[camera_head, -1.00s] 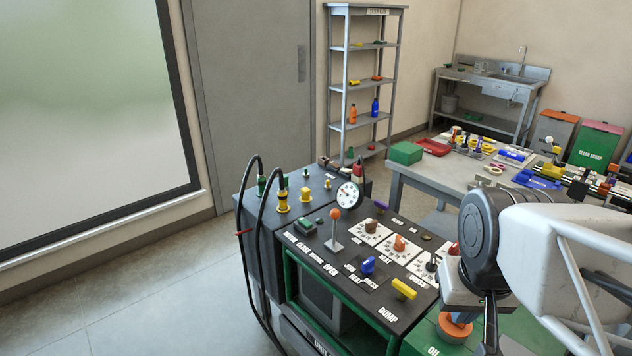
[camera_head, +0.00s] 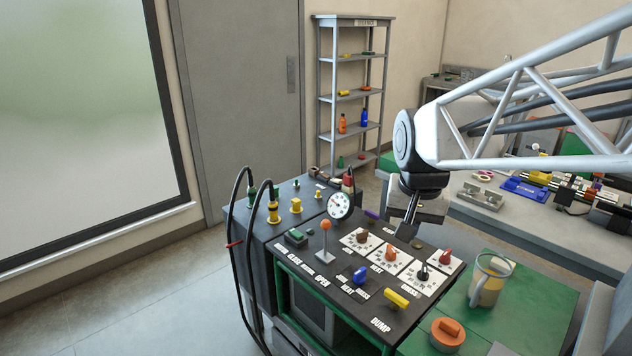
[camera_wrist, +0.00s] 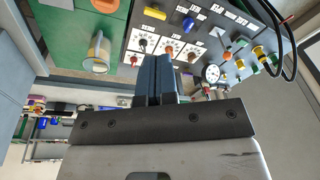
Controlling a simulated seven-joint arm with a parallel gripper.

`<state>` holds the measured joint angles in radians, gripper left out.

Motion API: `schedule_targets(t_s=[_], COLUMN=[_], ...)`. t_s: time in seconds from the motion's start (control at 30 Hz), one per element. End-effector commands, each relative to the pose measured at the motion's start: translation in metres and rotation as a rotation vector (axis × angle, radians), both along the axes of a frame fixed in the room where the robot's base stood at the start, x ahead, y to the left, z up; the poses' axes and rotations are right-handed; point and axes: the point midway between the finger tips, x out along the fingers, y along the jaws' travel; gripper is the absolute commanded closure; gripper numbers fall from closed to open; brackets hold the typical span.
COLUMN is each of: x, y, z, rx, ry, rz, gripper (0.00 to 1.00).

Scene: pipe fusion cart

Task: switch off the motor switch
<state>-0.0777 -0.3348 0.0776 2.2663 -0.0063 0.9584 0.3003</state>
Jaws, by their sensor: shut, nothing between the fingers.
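The control panel (camera_head: 330,283) on top of the cart carries several knobs and switches. I cannot read a motor label in either view, so I cannot tell which one is the motor switch. A purple switch (camera_head: 372,214) sits at the back edge, a small green-topped box (camera_head: 296,237) at the left, and a blue knob (camera_head: 361,274) and a yellow handle (camera_head: 397,299) at the front. My gripper (camera_head: 405,231) hangs over the panel's back right edge, right of the purple switch. In the wrist view its two fingers (camera_wrist: 157,62) are together and empty, pointing toward the panel.
An orange-knobbed lever (camera_head: 325,238) and a round dial gauge (camera_head: 340,206) stand up from the panel. Knobs on white cards (camera_head: 390,257) fill its right side. A clear jug (camera_head: 487,282) and an orange cap (camera_head: 447,333) are on the green surface at right. Black hoses (camera_head: 240,250) loop at left.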

Motion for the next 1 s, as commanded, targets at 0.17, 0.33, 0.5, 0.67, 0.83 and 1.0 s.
schedule_targets(t_s=[0.17,0.33,0.5,0.67,0.83,1.0], x=[0.034,0.065,0.096,0.125,0.155,0.185], y=[0.011,0.022,0.034,0.046,0.06,0.075], z=[0.002,0.003,0.001,-0.002,-0.007,-0.015], rx=[0.008,0.016,0.023,0.028,0.034,0.038], ry=[0.013,0.022,0.034,0.044,0.055,0.067], rz=[-0.035,-0.068,-0.103,-0.135,-0.17,-0.204], gripper=[1.0,1.0,1.0,1.0,1.0,1.0])
